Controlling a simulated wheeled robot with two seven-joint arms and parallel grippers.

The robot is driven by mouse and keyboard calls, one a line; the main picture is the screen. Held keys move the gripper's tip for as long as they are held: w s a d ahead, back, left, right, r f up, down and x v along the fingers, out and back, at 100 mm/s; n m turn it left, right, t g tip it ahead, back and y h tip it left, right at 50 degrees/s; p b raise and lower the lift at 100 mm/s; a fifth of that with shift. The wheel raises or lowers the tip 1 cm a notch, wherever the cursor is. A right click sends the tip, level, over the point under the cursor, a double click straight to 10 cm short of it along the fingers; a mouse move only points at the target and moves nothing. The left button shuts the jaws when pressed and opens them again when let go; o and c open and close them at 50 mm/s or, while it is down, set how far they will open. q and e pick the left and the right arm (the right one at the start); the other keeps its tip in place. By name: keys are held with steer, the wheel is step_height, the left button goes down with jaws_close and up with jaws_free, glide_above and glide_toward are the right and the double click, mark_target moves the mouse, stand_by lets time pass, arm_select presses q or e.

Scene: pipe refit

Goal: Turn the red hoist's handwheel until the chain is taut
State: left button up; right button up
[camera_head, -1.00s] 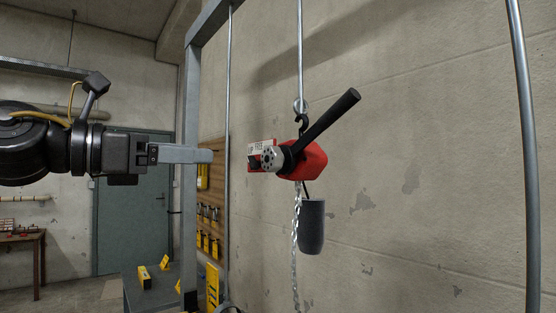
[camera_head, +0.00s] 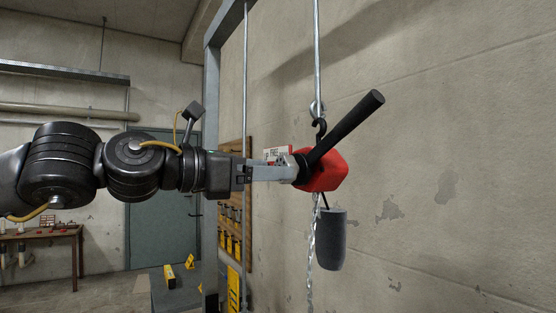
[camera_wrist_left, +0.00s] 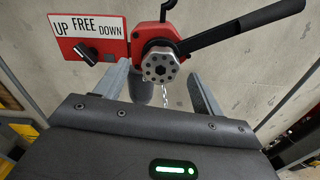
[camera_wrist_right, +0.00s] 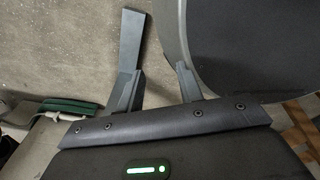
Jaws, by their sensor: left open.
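The red hoist (camera_head: 325,172) hangs from a hook, with a black lever slanting up to the right. Its silver handwheel (camera_wrist_left: 160,66), a round knob with holes, faces me in the left wrist view. My left gripper (camera_head: 290,172) is open, with one finger on each side of the handwheel; contact is unclear. In the head view the fingers mostly hide it. A selector plate (camera_wrist_left: 88,38) reads UP, FREE, DOWN; I cannot tell which its black knob marks. The chain (camera_head: 312,250) hangs below the hoist. My right gripper (camera_wrist_right: 158,45) is open and empty.
A dark grey cylinder (camera_head: 331,240) hangs under the hoist beside the chain. A grey steel post (camera_head: 211,130) stands behind my left arm. A concrete wall (camera_head: 450,150) backs the hoist. A low bench (camera_head: 180,296) with yellow items stands lower left.

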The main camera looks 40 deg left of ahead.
arm_select(q)
steer(key=x, duration=0.2)
steer(key=shift+w+d+p, duration=0.1)
steer(key=shift+w+p, duration=0.2)
steer(key=shift+w, duration=0.05)
arm_select(e)
steer(key=shift+d+r, duration=0.5)
arm_select(q)
steer(key=shift+s, duration=0.1)
steer(key=shift+c, duration=0.9)
steer(key=c, duration=0.8)
arm_select(e)
steer(key=shift+s, duration=0.1)
steer(key=shift+f, duration=0.15)
